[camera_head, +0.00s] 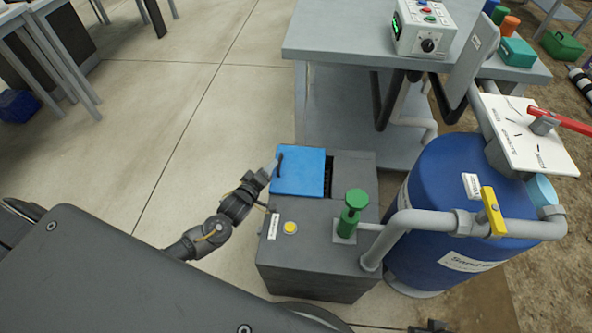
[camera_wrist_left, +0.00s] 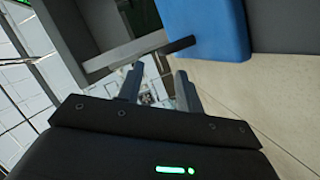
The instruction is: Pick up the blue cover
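The blue cover (camera_head: 303,174) is a flat square panel on top of the dark grey box (camera_head: 310,262), with a dark bar handle (camera_head: 280,163) at its left side. In the left wrist view, the blue cover (camera_wrist_left: 207,28) fills the upper right, and a grey bar (camera_wrist_left: 140,54), apparently the handle, crosses just beyond the fingertips. My left gripper (camera_head: 268,172) is at the cover's left edge, close to the handle. In the wrist view, its fingers (camera_wrist_left: 158,72) are apart with nothing clearly between them. Contact with the bar cannot be told. My right gripper does not show.
A green valve handle (camera_head: 353,205) and a yellow button (camera_head: 290,228) sit on the box's top. A blue tank (camera_head: 440,195) with grey pipes stands at right. A grey bench (camera_head: 340,40) stands behind.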

